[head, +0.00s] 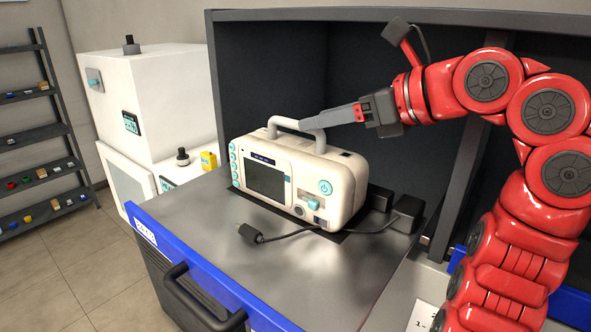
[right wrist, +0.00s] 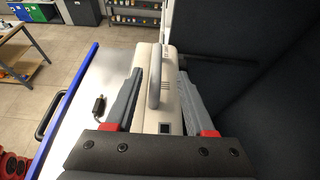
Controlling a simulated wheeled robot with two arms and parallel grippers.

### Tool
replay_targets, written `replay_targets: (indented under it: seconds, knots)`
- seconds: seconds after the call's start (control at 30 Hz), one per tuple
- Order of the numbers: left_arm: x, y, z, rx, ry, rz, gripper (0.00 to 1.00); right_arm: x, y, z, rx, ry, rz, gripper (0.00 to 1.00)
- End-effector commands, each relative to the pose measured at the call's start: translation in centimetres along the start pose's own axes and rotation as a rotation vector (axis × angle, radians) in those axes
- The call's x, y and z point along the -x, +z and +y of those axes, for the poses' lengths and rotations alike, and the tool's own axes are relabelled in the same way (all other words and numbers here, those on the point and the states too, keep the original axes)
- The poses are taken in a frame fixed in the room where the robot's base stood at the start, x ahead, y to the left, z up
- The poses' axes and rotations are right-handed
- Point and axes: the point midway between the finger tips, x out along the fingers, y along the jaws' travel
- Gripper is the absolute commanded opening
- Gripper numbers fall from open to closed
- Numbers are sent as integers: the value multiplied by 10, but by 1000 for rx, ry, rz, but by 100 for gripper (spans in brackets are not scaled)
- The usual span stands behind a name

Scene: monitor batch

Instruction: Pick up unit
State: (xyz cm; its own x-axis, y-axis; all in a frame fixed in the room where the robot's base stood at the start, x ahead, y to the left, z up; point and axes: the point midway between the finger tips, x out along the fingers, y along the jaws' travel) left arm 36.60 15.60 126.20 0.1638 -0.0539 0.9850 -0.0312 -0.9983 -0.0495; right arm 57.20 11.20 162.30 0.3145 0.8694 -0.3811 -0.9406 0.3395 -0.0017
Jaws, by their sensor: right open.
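The unit (head: 332,170) is a cream monitor with a dark screen, teal buttons and a grey carry handle (head: 284,123) on top. It stands upright on a dark mat on the grey metal worktop (head: 190,222). My right gripper (head: 305,123) is open at the handle, reaching in from the right. In the right wrist view its two fingers lie on either side of the handle (right wrist: 155,78), with the unit's top (right wrist: 172,112) below. I cannot tell whether a finger touches the handle. My left gripper is not in view.
A dark cable with a plug (head: 249,234) lies in front of the unit, and black blocks (head: 407,213) stand at its right. Dark enclosure walls (head: 270,72) rise behind. A blue front edge (head: 205,265) with a black handle borders the worktop. A white cabinet (head: 150,95) stands left.

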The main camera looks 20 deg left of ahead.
Motion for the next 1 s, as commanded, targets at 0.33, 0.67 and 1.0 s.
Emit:
replay_targets:
  seconds: [0.33, 0.67, 1.0]
  knots:
    - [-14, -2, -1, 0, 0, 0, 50, -20, 3, 4, 1, 2, 4, 54]
    - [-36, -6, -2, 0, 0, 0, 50, -59, 1, 7, -1, 3, 4, 54]
    - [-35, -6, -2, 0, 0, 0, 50, -59, 0, 7, 0, 1, 1, 26]
